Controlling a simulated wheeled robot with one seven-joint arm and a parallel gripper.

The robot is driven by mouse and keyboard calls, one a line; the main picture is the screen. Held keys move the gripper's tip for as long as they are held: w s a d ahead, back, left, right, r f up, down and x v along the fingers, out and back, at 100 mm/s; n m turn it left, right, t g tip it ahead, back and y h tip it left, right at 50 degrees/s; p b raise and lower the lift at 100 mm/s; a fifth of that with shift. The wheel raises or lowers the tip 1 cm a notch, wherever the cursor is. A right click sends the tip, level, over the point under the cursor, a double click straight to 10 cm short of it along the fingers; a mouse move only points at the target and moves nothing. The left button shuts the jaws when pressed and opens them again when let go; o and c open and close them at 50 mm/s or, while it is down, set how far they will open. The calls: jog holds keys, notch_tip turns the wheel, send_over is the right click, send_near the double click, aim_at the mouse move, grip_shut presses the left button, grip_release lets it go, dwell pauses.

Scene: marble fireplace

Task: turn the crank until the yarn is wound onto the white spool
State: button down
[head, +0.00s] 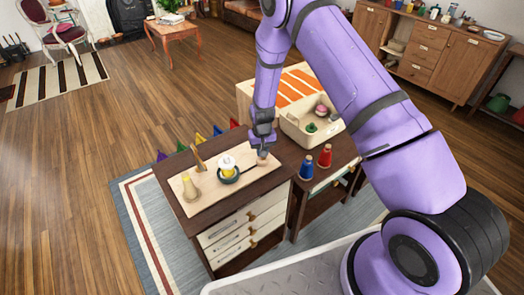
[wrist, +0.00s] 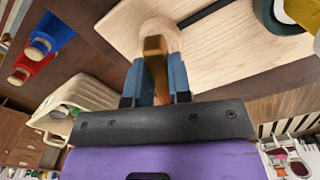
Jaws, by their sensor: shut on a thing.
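The winder stands on a pale wooden board (head: 205,201) on a dark-topped drawer cabinet. The white spool (head: 228,160) sits above a dark green round base (head: 230,180), with a yellow band around its lower part. A pale yellow yarn cone (head: 190,188) stands at the board's left, near a wooden upright (head: 198,160). A dark crank arm (head: 247,168) runs right from the base. My gripper (head: 262,151) is over its outer end. In the wrist view, my gripper (wrist: 155,85) is shut on the brownish crank handle (wrist: 155,58). The yarn strand is too fine to see.
A blue cone (head: 306,168) and a red cone (head: 325,156) stand on the lower side table to the right. A cream bin (head: 298,135) with green and pink items is behind them. My arm hides part of the right side.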

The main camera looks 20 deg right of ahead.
jog(key=m, duration=0.4)
jog(key=shift+m, duration=2.6)
jog(key=c, duration=1)
grip_release()
jog(key=shift+c, duration=0.2)
jog(key=shift+r, duration=0.15)
notch_tip(320, 180, up, 11)
jog(key=shift+f, duration=0.2)
